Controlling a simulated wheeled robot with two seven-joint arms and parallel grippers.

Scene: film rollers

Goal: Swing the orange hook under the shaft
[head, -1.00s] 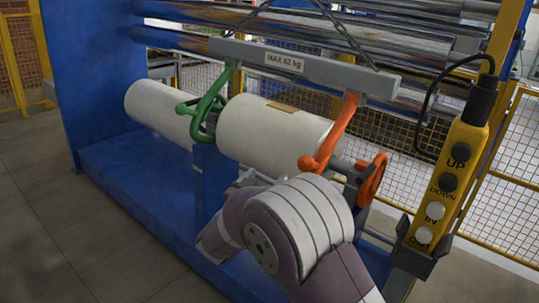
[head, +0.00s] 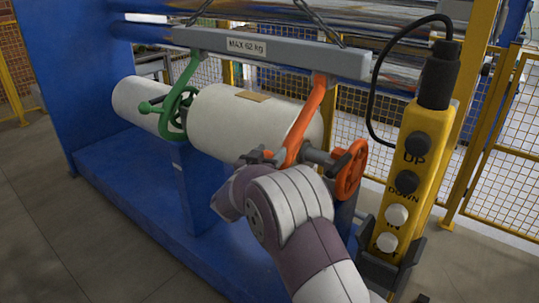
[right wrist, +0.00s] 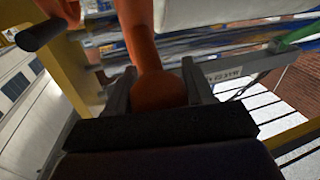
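The orange hook (head: 307,118) hangs from the right end of the grey lifting bar (head: 270,52) and slants down in front of the roller's right end. My right gripper (head: 262,157) is at the hook's lower end. In the right wrist view the hook's round orange knob (right wrist: 160,90) lies between the fingers (right wrist: 160,92), with no clear gap at either side. The grey shaft (head: 318,156) sticks out from the white roller (head: 250,118) towards an orange handwheel (head: 351,170). The hook's lower end is partly hidden by my gripper. My left gripper is out of view.
A green hook (head: 180,100) hangs at the bar's left end, near a second white roller (head: 135,103). A yellow button box (head: 415,165) stands close on the right. The blue machine base (head: 130,190) lies below; a yellow-framed mesh fence (head: 510,150) is behind.

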